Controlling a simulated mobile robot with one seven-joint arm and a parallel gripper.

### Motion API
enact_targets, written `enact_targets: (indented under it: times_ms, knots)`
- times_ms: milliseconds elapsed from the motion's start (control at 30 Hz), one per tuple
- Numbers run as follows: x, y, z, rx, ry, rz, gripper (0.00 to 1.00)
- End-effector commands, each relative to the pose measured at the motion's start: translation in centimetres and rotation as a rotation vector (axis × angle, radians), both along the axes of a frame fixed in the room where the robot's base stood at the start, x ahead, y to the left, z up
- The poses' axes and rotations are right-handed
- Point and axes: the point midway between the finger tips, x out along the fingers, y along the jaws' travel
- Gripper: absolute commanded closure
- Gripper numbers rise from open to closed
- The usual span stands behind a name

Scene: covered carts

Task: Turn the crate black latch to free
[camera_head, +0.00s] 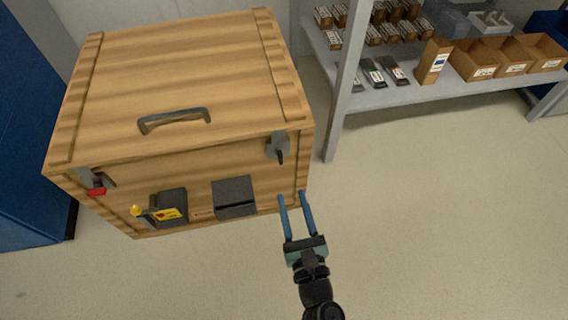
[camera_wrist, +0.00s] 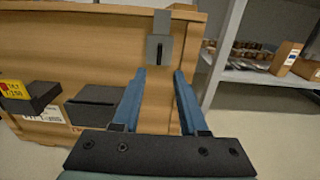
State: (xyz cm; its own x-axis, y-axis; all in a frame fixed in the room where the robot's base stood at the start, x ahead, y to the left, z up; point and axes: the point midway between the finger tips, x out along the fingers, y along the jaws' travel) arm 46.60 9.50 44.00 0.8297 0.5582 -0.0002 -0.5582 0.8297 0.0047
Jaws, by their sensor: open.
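The wooden crate (camera_head: 185,85) stands on the floor with its lid down and a dark handle (camera_head: 174,118) on top. The black latch (camera_head: 279,148) is at the right end of the front face, just under the lid edge. Its grey plate and dark lever, which hangs roughly downward, also show in the wrist view (camera_wrist: 160,48). A second latch with a red part (camera_head: 97,186) is at the left end of the front. My gripper (camera_head: 293,196) is open and empty, in front of the crate's lower right corner. In the wrist view the latch is ahead, beyond the fingertips (camera_wrist: 160,72), apart from them.
Dark boxes (camera_head: 234,197) and a yellow tag (camera_head: 168,214) are on the crate's front. A grey shelf (camera_head: 450,91) with cartons and bins stands at the right, its post (camera_head: 344,85) near the crate. A blue cabinet (camera_head: 25,150) is at the left. The floor at the right is clear.

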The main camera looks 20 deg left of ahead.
Motion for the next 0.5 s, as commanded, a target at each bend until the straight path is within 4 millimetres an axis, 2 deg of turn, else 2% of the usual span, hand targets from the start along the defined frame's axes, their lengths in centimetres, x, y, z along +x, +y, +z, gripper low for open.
enact_targets:
  times_ms: [300, 500]
  knots:
    - [5.7, 3.9, -0.2, -0.003, -0.006, 0.005, 0.57]
    - [8.0, 5.5, -0.1, -0.003, -0.004, 0.004, 0.57]
